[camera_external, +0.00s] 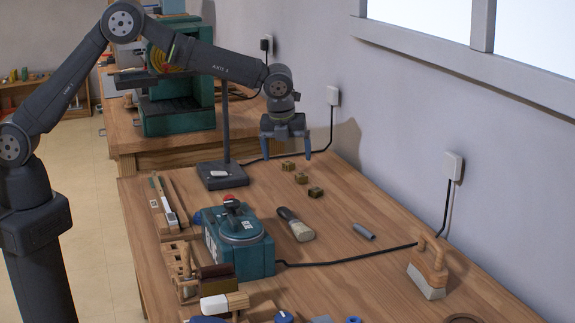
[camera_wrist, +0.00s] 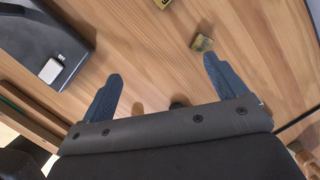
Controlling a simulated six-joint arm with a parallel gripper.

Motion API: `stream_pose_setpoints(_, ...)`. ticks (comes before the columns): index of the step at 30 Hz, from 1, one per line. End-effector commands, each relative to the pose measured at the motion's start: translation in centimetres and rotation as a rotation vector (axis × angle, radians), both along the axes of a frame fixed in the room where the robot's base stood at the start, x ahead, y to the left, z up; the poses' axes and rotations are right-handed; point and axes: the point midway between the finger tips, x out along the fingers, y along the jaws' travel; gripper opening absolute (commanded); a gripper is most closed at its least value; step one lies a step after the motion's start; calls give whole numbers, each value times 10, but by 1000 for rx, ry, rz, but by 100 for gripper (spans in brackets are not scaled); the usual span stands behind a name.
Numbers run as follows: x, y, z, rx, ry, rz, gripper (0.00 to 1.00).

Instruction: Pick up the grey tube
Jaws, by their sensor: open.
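The grey tube (camera_external: 363,231) is a short cylinder lying on the wooden workbench, right of centre in the external view. I cannot make it out in the wrist view. My gripper (camera_external: 287,158) hangs above the far part of the bench, pointing down, well behind and to the left of the tube. Its two blue fingers are spread apart with nothing between them. In the wrist view my gripper (camera_wrist: 160,75) is also open, over bare wood.
Several small brass blocks (camera_external: 301,178) lie near my gripper. A brush (camera_external: 296,224) lies left of the tube, and a black cable (camera_external: 345,257) runs just in front of it. A teal machine (camera_external: 240,250) stands further left. A wooden-handled scraper (camera_external: 428,270) stands at right.

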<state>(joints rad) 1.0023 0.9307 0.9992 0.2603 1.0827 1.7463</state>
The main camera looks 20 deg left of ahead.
Motion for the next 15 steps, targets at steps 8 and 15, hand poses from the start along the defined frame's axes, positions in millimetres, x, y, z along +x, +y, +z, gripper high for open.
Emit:
stream_pose_setpoints(8,-130,-144,34,11,-209,-576,90)
stream_pose_setpoints(15,-201,-195,53,19,-315,-822,90)
